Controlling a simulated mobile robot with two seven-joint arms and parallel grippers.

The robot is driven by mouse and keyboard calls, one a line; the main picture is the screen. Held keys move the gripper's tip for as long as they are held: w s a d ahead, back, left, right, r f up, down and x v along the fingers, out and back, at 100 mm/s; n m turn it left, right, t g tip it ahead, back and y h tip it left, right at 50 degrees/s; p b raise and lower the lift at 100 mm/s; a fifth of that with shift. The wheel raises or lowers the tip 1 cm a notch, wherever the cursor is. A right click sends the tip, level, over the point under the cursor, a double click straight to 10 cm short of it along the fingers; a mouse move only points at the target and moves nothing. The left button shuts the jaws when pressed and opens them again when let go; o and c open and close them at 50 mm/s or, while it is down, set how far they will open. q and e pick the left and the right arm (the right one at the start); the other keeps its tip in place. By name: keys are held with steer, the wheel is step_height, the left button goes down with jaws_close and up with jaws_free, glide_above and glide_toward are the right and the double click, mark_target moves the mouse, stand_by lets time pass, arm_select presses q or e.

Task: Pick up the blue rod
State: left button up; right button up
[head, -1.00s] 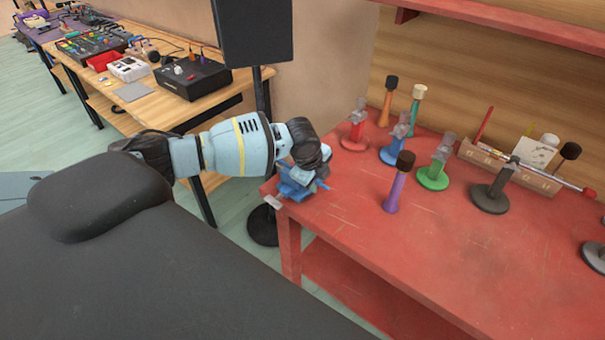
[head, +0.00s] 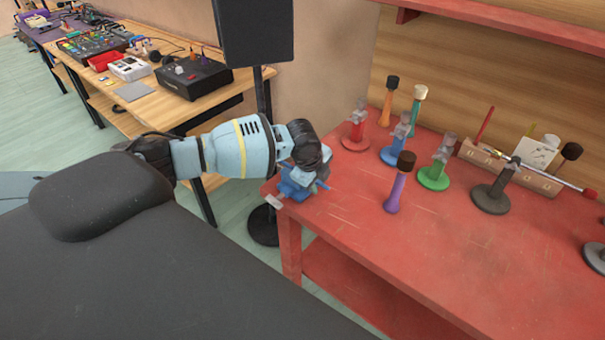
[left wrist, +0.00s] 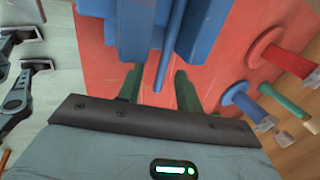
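The blue rod (left wrist: 166,62) shows in the left wrist view as a thin bar, its near end lying between the two dark green fingers of my left gripper (left wrist: 159,72). The fingers are apart, with gaps on both sides of the rod. A larger blue holder (left wrist: 130,22) with upright blocks is beside the rod. In the head view the blue holder (head: 290,191) sits at the red table's near left corner, and my left gripper (head: 311,186) is over it, hiding most of the rod. My right gripper is in neither view.
The red table (head: 370,260) bears red (head: 355,138), blue (head: 395,154) and green (head: 433,177) stands and a purple-handled mallet (head: 396,190). A wooden rack (head: 530,180) is at the back. A black speaker stand (head: 262,225) is near the left corner. The table's front is clear.

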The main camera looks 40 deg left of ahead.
arm_select(q)
steer(key=shift+c, duration=0.2)
jaws_close()
steer(key=shift+r, duration=0.1)
